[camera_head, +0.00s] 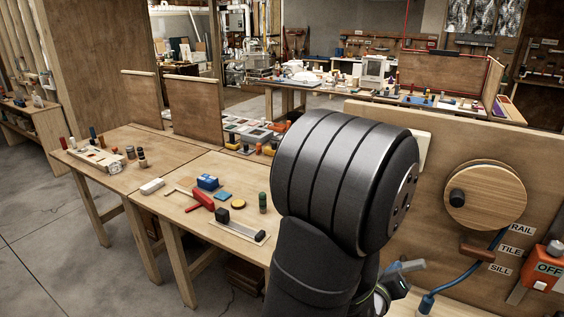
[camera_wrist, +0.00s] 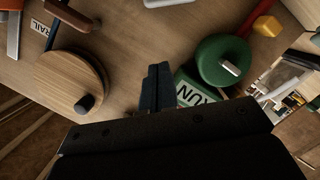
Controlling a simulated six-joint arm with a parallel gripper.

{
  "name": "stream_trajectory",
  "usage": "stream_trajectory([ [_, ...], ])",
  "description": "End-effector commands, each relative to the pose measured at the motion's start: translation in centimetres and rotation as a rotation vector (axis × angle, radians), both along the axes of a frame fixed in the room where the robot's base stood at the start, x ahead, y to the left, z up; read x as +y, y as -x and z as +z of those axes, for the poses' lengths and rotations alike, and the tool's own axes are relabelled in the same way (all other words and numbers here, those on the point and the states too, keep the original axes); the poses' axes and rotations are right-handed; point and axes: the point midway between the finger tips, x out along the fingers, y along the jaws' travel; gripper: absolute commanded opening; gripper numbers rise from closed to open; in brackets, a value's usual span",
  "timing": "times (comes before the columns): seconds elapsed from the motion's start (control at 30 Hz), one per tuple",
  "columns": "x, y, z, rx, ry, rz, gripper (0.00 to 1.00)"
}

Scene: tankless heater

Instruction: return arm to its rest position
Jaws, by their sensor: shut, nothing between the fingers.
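My arm's large dark grey joint (camera_head: 345,180) fills the middle right of the head view, in front of the wooden panel. My gripper (camera_wrist: 156,85) shows in the wrist view with its two dark fingers together and nothing between them. It lies between the round wooden dial (camera_wrist: 62,82) and the green knob (camera_wrist: 222,60) in that picture. I cannot tell whether the fingertips touch the panel. In the head view the fingers are hidden behind my arm. The wooden dial also shows in the head view (camera_head: 503,203), to the right of my arm.
The upright panel (camera_head: 440,180) has RAIL, TILE and SILL labels and an orange OFF box (camera_head: 549,268). A RUN label (camera_wrist: 194,93) sits by the green knob. Tools and blocks lie on the workbench (camera_head: 165,210) at left.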

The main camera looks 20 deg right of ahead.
Motion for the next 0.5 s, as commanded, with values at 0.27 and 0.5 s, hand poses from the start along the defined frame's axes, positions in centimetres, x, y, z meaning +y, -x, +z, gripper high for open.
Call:
stream_trajectory([
  [0.27, -0.8, -0.6, -0.2, 0.000, 0.000, 0.000, 0.00],
  [0.5, -4.1, -3.0, -1.0, 0.000, 0.000, 0.001, 0.00],
])
